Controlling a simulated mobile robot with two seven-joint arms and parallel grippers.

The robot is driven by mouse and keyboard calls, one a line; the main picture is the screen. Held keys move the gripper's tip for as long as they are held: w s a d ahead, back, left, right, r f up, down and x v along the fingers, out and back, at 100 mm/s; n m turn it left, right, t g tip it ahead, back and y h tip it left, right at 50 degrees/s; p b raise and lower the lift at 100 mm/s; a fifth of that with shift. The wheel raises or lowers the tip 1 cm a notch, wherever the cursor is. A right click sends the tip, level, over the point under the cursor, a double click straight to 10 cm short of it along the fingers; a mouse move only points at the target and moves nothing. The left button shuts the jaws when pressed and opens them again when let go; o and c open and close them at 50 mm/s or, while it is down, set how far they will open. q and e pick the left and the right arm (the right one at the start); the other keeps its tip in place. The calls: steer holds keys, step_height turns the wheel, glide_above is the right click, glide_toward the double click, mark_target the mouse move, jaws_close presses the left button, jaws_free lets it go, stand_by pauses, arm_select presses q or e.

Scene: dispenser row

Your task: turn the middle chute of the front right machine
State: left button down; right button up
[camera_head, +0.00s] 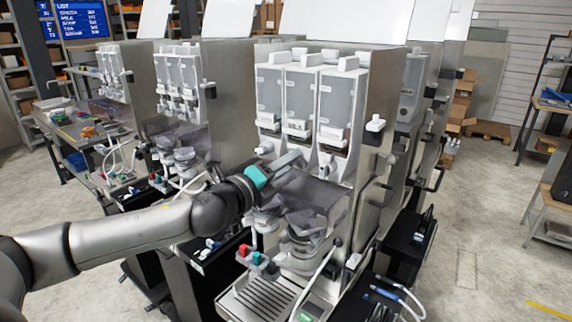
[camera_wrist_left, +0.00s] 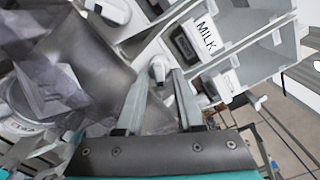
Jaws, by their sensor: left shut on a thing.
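The front right machine (camera_head: 372,150) has three clear canisters side by side, each above a white chute. The middle canister (camera_head: 301,92) stands between the other two. My left gripper (camera_head: 297,158) reaches in from the left, below this canister, and mostly hides the middle chute. In the left wrist view, the two grey fingers (camera_wrist_left: 160,80) are closed on the white middle chute (camera_wrist_left: 157,68), with its rounded end between their tips. A canister marked MILK (camera_wrist_left: 207,37) is just beyond the fingers. My right gripper is not in view.
The right chute (camera_head: 328,164) is close beside my gripper. Clear plastic bowls (camera_head: 300,222) sit below it, also large in the left wrist view (camera_wrist_left: 75,60). Another dispenser (camera_head: 180,85) stands to the left. Open floor (camera_head: 480,215) lies at the right.

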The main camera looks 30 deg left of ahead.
arm_select(q)
steer(key=c, duration=0.9)
jaws_free()
steer(key=shift+s+a+p, duration=0.2)
steer(key=shift+s+p, duration=0.1)
steer(key=shift+s, duration=2.2)
steer(key=shift+s+a+p, duration=0.25)
steer(key=shift+s+p, duration=0.1)
steer(key=shift+s, duration=2.2)
steer(key=shift+s+a+p, duration=0.2)
steer(key=shift+s+p, duration=0.1)
steer(key=shift+s, duration=2.2)
